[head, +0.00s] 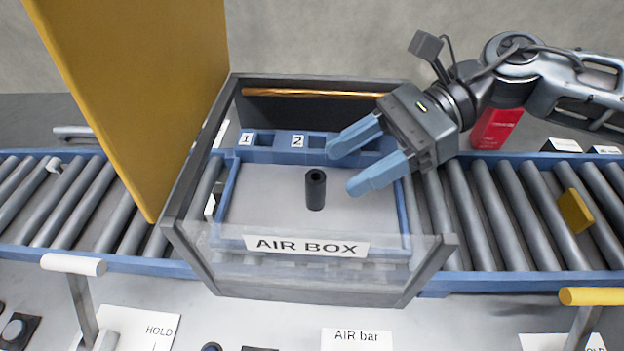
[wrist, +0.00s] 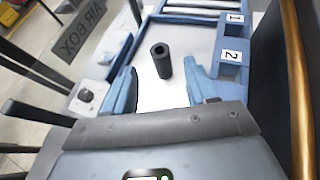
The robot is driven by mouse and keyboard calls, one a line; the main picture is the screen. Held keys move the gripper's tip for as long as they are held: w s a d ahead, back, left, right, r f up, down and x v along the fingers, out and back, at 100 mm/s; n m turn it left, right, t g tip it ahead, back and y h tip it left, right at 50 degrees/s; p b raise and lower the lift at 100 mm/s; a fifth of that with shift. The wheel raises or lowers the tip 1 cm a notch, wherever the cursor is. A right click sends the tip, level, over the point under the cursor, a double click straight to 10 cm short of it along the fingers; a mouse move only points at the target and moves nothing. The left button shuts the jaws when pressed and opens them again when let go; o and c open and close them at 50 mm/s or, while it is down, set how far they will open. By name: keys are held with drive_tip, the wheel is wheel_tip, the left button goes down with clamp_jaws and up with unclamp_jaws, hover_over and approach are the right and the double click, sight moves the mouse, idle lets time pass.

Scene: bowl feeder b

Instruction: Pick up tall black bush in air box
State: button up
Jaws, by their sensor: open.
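The tall black bush (head: 315,189) stands upright on the light grey floor of the air box (head: 306,245), near its middle. It is a dark cylinder with a hole in its top, and it also shows in the wrist view (wrist: 162,62). My gripper (head: 352,163) is open and empty, reaching in from the right above the box floor. Its two blue fingers point left towards the bush. In the wrist view my gripper (wrist: 160,88) has the bush beyond and between its fingertips, apart from both.
A blue block (head: 275,146) with numbered slots stands along the back of the box. The box has dark side walls and a clear front panel. A yellow panel (head: 140,80) rises at the left. Roller conveyors (head: 500,215) run on both sides. A copper-coloured bar (head: 312,93) crosses the back.

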sight(325, 201)
drive_tip(key=shift+p+x, duration=0.6)
drive_tip(key=shift+x, duration=1.55)
drive_tip(key=shift+w, duration=0.1)
clamp_jaws()
